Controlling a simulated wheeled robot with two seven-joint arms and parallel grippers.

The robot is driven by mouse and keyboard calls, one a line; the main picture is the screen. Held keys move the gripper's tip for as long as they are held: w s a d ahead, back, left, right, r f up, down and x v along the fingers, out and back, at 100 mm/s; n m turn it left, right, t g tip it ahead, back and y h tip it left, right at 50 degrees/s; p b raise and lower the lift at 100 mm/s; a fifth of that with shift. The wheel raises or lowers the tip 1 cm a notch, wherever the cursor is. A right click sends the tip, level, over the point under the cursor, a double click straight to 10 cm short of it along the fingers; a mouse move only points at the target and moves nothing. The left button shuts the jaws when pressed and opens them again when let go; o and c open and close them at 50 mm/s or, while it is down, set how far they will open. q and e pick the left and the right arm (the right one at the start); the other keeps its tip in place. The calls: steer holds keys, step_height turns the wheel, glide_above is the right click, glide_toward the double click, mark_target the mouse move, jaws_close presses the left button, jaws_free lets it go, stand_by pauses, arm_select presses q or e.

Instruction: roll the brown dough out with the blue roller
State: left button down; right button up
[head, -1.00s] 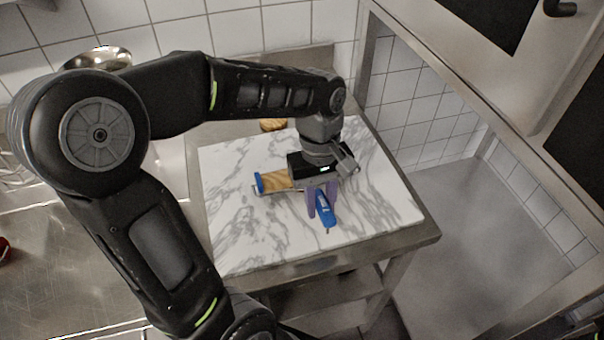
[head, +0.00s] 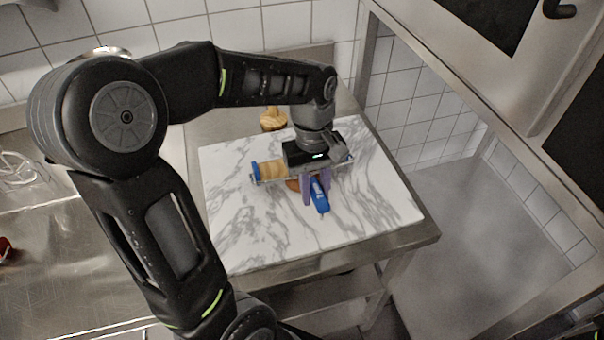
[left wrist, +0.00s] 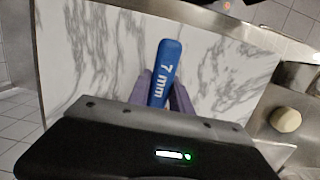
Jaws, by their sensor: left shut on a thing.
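The roller has a wooden barrel (head: 272,170) with a blue left end and a blue handle (head: 319,196). My left gripper (head: 315,194) is shut on the handle, its purple fingers on either side. In the left wrist view the handle (left wrist: 166,74), marked "7 mm", stands between the fingers (left wrist: 160,92). A small part of the brown dough (head: 292,184) shows at the barrel's near side, on the marble board (head: 240,225). My gripper and the roller hide the rest, so I cannot tell whether they touch. My right gripper is not in view.
A tan, round-topped thing (head: 273,119) stands behind the board on the steel table (head: 215,131). The board is otherwise clear. A steel counter (head: 45,260) lies at left. A pale round thing (left wrist: 285,119) shows in the left wrist view.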

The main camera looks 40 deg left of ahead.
mark_target(321, 199)
arm_select(q)
steer(key=shift+w+a+f, duration=0.15)
steer(key=shift+a, duration=0.15)
steer(key=shift+d, duration=0.15)
steer(key=shift+s+d, duration=0.65)
steer(key=shift+d, duration=0.2)
steer(key=shift+d, duration=0.1)
steer(key=shift+s+d+f, duration=0.2)
steer(key=shift+s+d, duration=0.55)
steer(key=shift+d, duration=0.2)
steer(key=shift+a, duration=0.15)
